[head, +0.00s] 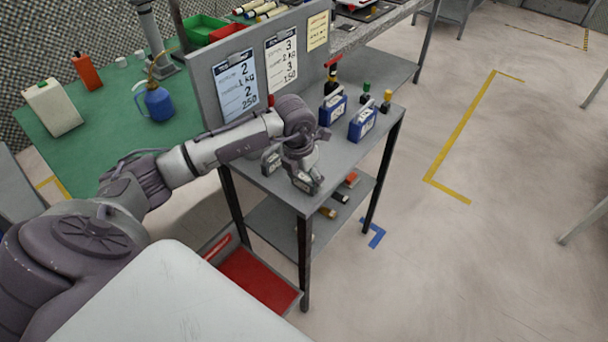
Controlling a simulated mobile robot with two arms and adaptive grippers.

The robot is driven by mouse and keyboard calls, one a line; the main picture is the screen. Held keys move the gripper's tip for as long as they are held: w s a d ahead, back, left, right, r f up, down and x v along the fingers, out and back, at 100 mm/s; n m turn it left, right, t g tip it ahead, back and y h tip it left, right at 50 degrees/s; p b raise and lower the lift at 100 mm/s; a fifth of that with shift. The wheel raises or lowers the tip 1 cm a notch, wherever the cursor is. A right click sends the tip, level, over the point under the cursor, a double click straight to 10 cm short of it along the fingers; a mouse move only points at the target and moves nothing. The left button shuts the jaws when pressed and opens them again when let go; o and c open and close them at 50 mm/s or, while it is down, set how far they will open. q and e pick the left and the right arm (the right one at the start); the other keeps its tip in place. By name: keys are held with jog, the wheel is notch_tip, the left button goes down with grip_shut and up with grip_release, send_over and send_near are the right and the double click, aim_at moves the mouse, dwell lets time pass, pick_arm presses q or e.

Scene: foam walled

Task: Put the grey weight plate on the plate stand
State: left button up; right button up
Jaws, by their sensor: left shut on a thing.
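My left gripper (289,174) is over the near end of a narrow grey metal table (284,190), pointing down. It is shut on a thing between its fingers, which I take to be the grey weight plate. The plate is mostly hidden by the fingers and blends with the grey tabletop, so I cannot make out its outline. I cannot tell whether it touches the tabletop. I cannot pick out a plate stand with certainty. My right gripper is not in view.
Two blue-and-white boxes (361,123) stand right of my gripper, with a red-topped dark item (331,80) and small green-topped (366,92) and yellow-topped (387,100) pieces behind. An upright grey panel (203,88) with cards borders the table. A lower shelf (275,222) holds several items.

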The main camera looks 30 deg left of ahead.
pick_arm(q)
jog(key=o, duration=1.2)
jog(key=shift+f, duration=0.1)
jog(key=o, duration=0.4)
jog(key=shift+r, duration=0.2)
jog(key=r, duration=0.4)
jog(key=s+r, duration=0.1)
jog(key=r, duration=0.3)
jog(key=s+r+b, duration=0.1)
jog(key=r, duration=0.3)
jog(key=shift+w+f, duration=0.1)
